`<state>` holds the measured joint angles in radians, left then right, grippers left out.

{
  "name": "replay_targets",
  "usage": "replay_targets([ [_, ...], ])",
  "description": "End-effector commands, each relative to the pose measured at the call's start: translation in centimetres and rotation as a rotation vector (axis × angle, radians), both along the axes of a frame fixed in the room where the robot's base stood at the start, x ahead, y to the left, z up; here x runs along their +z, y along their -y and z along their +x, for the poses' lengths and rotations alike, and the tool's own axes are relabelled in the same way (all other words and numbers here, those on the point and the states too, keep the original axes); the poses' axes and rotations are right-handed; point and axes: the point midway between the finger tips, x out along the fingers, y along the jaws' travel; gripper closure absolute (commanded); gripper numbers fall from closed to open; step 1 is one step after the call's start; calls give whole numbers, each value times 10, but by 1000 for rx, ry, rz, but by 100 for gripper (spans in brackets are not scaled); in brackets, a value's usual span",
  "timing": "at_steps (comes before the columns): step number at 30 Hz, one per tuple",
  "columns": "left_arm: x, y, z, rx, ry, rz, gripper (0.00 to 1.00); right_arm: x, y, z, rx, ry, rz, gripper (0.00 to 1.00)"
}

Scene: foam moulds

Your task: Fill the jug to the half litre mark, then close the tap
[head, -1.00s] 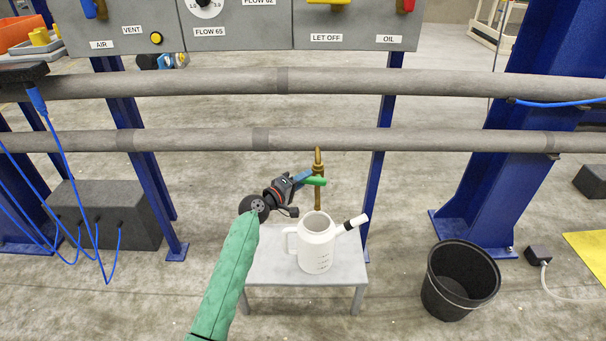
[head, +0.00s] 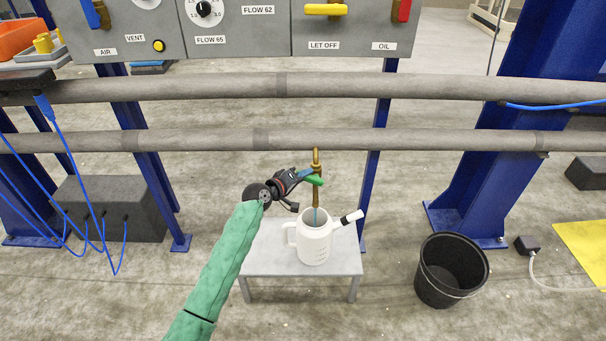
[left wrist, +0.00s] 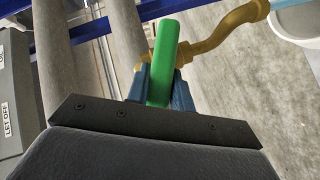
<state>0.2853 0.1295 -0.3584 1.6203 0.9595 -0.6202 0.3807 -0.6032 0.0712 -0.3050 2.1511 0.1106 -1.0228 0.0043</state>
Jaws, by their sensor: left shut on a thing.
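The brass tap (head: 317,160) hangs from the lower grey pipe, its spout over the jug. The level inside cannot be read. My right gripper is not in view.
The jug stands on a small grey table (head: 265,262). A black bucket (head: 432,290) is on the floor to the right. Two grey pipes run across behind, below a grey panel (head: 240,35). A dark block (head: 105,222) with blue cables stands at left.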

Motion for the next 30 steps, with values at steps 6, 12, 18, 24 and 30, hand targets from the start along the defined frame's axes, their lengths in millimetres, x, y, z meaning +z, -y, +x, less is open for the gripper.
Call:
replay_targets([
  [6, -1, 1, 0, -1, 0, 0, 100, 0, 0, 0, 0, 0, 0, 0],
  [12, -1, 0, 0, -1, 0, 0, 56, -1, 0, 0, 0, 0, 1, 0],
  [18, 0, 0, 0, 0, 0, 0, 56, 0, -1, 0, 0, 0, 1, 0],
  [24, 0, -9, -9, 0, -1, 1, 56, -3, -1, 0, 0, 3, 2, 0],
  [30, 6, -31, -31, 0, -1, 1, 56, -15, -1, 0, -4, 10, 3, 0],
])
